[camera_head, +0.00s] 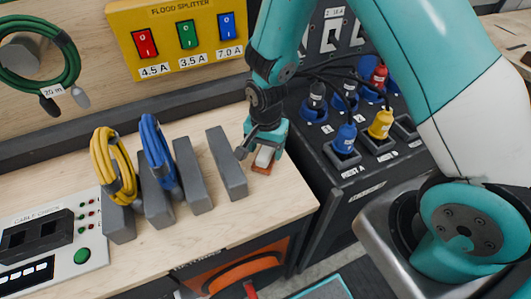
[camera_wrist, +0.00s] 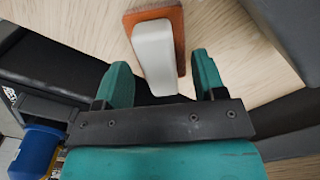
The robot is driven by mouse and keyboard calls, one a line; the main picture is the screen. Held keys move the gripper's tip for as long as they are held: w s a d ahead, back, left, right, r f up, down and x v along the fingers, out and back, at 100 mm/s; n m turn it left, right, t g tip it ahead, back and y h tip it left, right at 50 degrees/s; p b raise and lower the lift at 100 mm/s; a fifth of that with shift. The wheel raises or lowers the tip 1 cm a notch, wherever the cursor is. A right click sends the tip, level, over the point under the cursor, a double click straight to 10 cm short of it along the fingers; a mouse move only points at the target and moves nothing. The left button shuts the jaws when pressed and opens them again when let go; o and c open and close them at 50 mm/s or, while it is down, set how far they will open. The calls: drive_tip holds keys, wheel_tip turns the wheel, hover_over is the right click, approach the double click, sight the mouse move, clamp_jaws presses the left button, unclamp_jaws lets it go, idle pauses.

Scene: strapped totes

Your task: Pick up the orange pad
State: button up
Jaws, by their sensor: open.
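The orange pad (camera_head: 261,169) lies on the wooden bench near its right front corner, with a pale grey block on top. In the wrist view the pad (camera_wrist: 180,40) shows its orange edge around the grey block (camera_wrist: 154,55). My gripper (camera_head: 265,150) is over the pad in the head view and hides part of it. In the wrist view my gripper (camera_wrist: 161,72) is open, with one teal finger on each side of the block's near end. No contact between fingers and block can be made out.
Several grey upright dividers (camera_head: 227,163) stand left of the pad, with a yellow cable coil (camera_head: 112,165) and a blue coil (camera_head: 157,152) hung there. A black socket unit (camera_head: 350,172) with coloured plugs is on the right. A yellow switch box (camera_head: 182,66) is behind.

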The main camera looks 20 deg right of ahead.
sight(266, 150)
drive_tip(key=shift+f, duration=0.75)
drive_tip(key=c, duration=0.6)
drive_tip(key=shift+r, duration=0.15)
wheel_tip(266, 150, up, 20)
drive_tip(key=shift+f+b, duration=0.1)
drive_tip(key=shift+b, duration=0.95)
drive_tip(key=shift+o, duration=0.8)
